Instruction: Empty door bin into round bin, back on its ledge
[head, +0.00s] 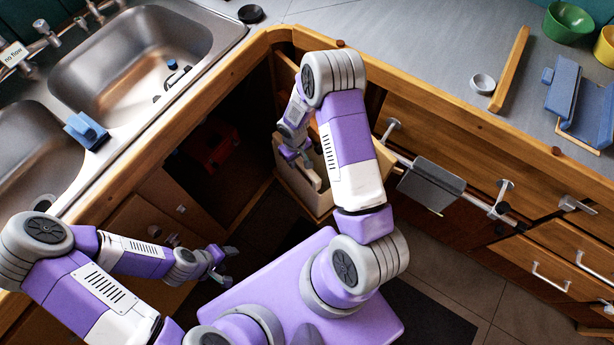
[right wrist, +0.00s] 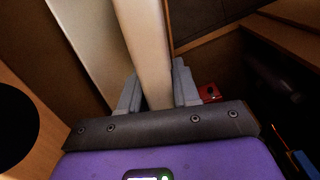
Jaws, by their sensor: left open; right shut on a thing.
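A cream door bin (head: 298,192) is at the opening of the corner cabinet in the head view, partly hidden by my right arm. My right gripper (head: 303,160) reaches down to it from above. In the right wrist view my right gripper (right wrist: 158,88) is shut on the bin's pale wall (right wrist: 146,35), one grey finger on each side. The bin's contents are not visible. My left gripper (head: 218,262) is open and empty, low over the floor at left of centre. The round bin cannot be made out for sure; a dark round opening (right wrist: 15,130) shows at the left of the right wrist view.
A red object (head: 212,145) stands inside the dark cabinet. The wooden counter edge (head: 195,95) borders the sink. The floor (head: 440,258) at the lower right is clear.

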